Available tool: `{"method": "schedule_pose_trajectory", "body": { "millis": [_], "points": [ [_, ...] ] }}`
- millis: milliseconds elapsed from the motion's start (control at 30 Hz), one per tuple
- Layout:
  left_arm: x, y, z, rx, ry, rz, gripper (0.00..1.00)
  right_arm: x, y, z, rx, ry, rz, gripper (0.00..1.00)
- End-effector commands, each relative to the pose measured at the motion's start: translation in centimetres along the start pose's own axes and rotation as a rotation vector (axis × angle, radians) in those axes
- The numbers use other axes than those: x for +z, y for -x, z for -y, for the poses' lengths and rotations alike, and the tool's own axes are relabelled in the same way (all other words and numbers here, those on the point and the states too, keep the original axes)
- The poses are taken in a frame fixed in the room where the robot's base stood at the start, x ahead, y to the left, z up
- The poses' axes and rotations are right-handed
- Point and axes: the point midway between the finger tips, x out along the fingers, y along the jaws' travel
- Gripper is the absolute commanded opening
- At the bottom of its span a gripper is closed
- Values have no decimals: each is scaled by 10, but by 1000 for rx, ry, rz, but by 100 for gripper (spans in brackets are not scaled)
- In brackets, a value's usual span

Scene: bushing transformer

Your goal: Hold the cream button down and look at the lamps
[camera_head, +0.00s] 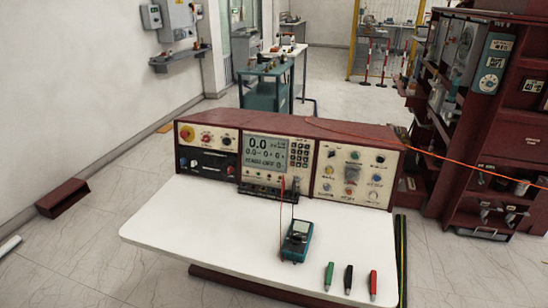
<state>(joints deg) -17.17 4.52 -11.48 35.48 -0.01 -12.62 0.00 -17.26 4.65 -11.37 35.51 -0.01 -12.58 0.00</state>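A dark red test console (290,130) stands along the back of a white table (185,215). Its right cream-coloured panel (340,163) carries several small round buttons or lamps, among them a yellow one (329,170) and a blue one (376,178), around a grey part (352,173). Pale round parts sit in its lower row, but I cannot tell which is the cream button or whether any lamp is lit. The left panel (208,138) has a yellow-ringed button and red knobs. The middle screen (266,150) shows "0.0". Neither gripper is in view.
A teal handheld meter (297,240) with red and black leads stands on the table. Green (329,275), black (348,279) and red (373,284) clips lie at the front right. The table's left half is clear. A dark red shelf rack (480,150) stands at right.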

Motion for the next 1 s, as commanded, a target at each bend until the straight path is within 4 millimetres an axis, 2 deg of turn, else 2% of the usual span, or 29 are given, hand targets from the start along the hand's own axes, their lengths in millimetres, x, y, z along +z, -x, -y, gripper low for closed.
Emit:
{"method": "schedule_pose_trajectory", "body": {
  "millis": [133,167,233,267,1000],
  "points": [
    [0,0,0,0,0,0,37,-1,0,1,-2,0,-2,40],
    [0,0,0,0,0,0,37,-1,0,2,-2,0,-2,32],
    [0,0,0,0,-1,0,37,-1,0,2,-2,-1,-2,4],
    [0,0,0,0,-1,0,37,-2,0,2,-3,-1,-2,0],
    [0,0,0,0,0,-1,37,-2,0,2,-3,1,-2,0]
  ]
}}
